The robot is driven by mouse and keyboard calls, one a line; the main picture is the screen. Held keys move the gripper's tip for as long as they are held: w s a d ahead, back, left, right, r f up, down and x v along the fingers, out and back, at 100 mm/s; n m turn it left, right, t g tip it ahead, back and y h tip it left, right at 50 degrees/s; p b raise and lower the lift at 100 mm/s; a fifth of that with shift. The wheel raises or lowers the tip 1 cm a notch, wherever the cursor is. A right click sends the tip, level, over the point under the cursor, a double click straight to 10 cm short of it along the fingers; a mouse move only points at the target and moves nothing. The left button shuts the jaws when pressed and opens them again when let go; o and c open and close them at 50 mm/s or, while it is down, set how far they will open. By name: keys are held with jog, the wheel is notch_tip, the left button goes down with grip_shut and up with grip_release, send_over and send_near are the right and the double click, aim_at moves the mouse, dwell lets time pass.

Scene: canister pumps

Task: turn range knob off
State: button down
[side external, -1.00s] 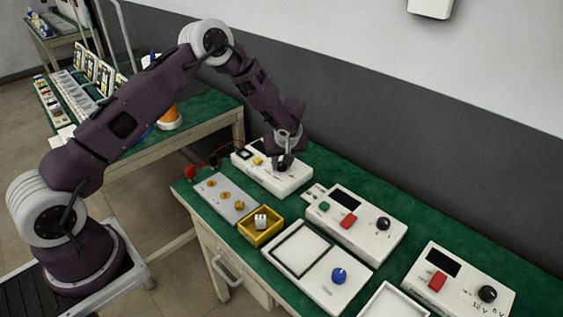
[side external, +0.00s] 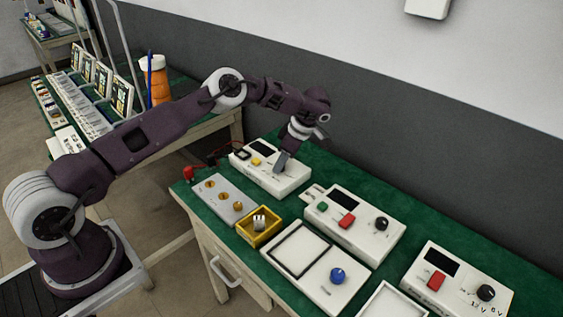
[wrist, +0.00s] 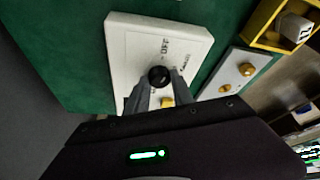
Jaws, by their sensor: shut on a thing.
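The white instrument box (side external: 262,180) with a dark display and a yellow button (side external: 256,161) stands at the far end of the green bench. My gripper (side external: 281,168) reaches down to its right part. In the wrist view, my gripper (wrist: 159,82) has one finger on each side of a round black knob (wrist: 160,74) on the box (wrist: 130,30) and is shut on it. An "OFF" label shows on the panel near the knob. The knob's pointer mark cannot be made out. In the side view the fingers hide the knob.
A grey plate with brass terminals (side external: 222,197) and a yellow tray (side external: 247,239) lie in front of the box. Other instruments, one with a blue knob (side external: 338,276), stand to the right. Red and black leads (side external: 214,158) lie behind left. The wall runs close behind.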

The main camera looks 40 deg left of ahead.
jog(key=shift+n+g, duration=0.5)
jog(key=shift+n, duration=0.7)
jog(key=shift+a+n, duration=0.1)
jog(key=shift+n, duration=0.2)
jog(key=c, duration=1.1)
grip_release()
notch_tip(320, 180, up, 10)
